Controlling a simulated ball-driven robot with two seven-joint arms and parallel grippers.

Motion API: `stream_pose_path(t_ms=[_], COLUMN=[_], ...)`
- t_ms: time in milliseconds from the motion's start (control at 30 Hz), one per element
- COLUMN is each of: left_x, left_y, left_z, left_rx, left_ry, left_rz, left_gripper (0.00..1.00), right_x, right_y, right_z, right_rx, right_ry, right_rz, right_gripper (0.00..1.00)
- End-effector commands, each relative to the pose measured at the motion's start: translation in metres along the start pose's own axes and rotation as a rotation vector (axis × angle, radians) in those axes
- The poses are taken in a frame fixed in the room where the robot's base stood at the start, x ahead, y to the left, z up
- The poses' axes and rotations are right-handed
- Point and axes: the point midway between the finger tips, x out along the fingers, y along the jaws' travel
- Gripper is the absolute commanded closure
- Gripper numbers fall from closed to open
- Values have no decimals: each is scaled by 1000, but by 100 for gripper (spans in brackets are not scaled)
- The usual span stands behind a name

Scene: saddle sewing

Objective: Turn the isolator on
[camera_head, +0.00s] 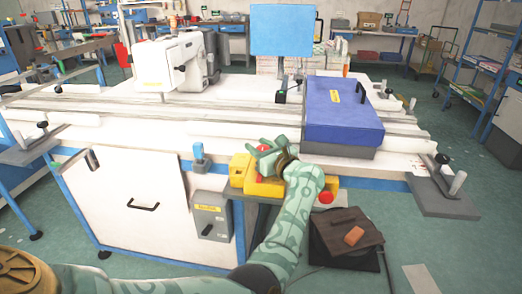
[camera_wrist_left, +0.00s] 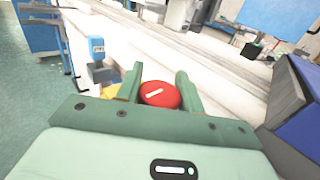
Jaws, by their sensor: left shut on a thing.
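The isolator shows as a round red knob with a white line across it, on a yellow housing (camera_head: 237,170) at the front edge of the worktable. In the left wrist view the red knob (camera_wrist_left: 160,94) sits between the two green fingers of my left gripper (camera_wrist_left: 160,88). In the head view my left gripper (camera_head: 266,154) is over the yellow housing and shut on the knob, which it partly hides. The white line lies slanted in the wrist view. My right gripper is not in view.
A blue-topped post (camera_head: 198,152) stands left of the housing. A grey box (camera_head: 211,214) with a black handle hangs below the table edge. A red button (camera_head: 326,197) is to the right. A blue case (camera_head: 343,112) lies on the table behind.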

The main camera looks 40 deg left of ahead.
Motion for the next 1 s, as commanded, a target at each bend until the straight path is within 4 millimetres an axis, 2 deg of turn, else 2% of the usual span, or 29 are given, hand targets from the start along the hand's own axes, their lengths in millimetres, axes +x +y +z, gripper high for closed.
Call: stream_pose_path(t_ms=[367, 400, 433, 467, 767, 867, 1000], left_x=[0, 0, 0, 0, -2, -14, -43], left_y=[0, 0, 0, 0, 0, -1, -1], left_z=[1, 1, 1, 1, 1, 1, 2], left_rx=[-2, -2, -2, -2, -1, -2, -3], left_ry=[-1, -1, -1, -1, 0, 1, 1], left_rz=[3, 3, 3, 3, 2, 1, -1], left_gripper=[100, 51, 43, 40, 40, 40, 40], right_x=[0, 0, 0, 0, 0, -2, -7], right_y=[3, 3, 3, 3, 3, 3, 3], right_z=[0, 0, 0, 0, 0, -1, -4], right_rx=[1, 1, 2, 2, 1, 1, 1], right_ry=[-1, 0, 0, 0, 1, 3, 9], right_rz=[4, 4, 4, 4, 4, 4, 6], right_gripper=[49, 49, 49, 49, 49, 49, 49])
